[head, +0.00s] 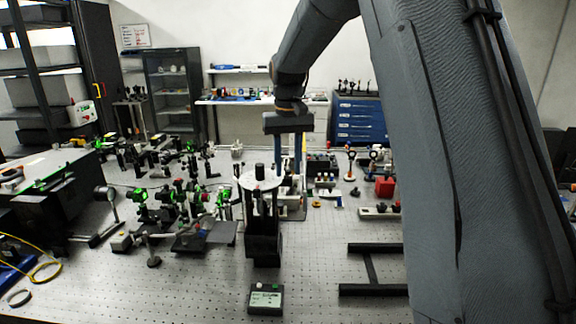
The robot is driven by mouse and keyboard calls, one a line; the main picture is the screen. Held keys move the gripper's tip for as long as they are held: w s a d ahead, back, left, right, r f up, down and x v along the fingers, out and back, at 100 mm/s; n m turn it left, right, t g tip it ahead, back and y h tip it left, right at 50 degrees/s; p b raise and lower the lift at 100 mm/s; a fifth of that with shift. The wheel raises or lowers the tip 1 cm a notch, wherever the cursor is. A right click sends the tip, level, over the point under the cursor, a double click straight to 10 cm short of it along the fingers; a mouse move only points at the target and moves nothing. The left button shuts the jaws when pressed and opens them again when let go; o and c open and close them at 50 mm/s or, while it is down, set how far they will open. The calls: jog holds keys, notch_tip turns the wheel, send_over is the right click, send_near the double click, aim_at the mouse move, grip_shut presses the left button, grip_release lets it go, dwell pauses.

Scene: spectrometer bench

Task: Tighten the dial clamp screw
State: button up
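A dark upright instrument (263,238) stands on the bench near the middle of the head view. It carries a pale round dial plate (247,182) with a dark knob on top (260,172). I cannot make out a separate clamp screw at this size. My gripper (291,178) points straight down, just right of and apparently behind the dial. Its two bluish fingers show a narrow gap between them, and I see nothing clearly held. The fingertips are close to small parts on the bench, and I cannot tell if they touch anything.
A small box with a display (265,299) lies in front of the instrument. Optics on posts (170,203) crowd the left. A red block (385,186) and small parts stand at right. A black frame (371,268) lies front right. The front-middle perforated bench top (200,285) is mostly clear.

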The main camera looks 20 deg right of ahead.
aim_at(288, 170)
notch_tip(288, 170, up, 8)
jog(key=b, duration=0.3)
jog(key=shift+f, duration=0.1)
dwell(0.3)
